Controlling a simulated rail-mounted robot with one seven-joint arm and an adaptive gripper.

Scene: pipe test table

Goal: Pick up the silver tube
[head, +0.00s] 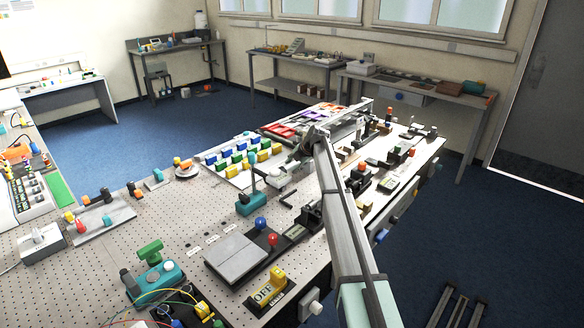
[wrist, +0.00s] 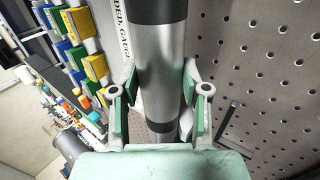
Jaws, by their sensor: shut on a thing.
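The silver tube (wrist: 160,68) runs lengthwise through the middle of the wrist view, with a black band at its upper part and another dark band lower down. My gripper (wrist: 159,88) has its green-padded fingers on either side of the tube and is shut on it. The tube's lower end is hidden behind the gripper body. In the head view my arm crosses the right half of the table, and I cannot clearly make out the tube there. I cannot tell whether the tube touches the table.
A perforated table top (wrist: 268,60) lies beside the tube. Yellow, green and blue blocks (head: 243,155) stand in rows near the arm. A grey plate (head: 236,257), a red-knobbed lever (head: 272,239) and a yellow OFF block (head: 268,290) stand nearer the front. Bare pegboard shows at left centre.

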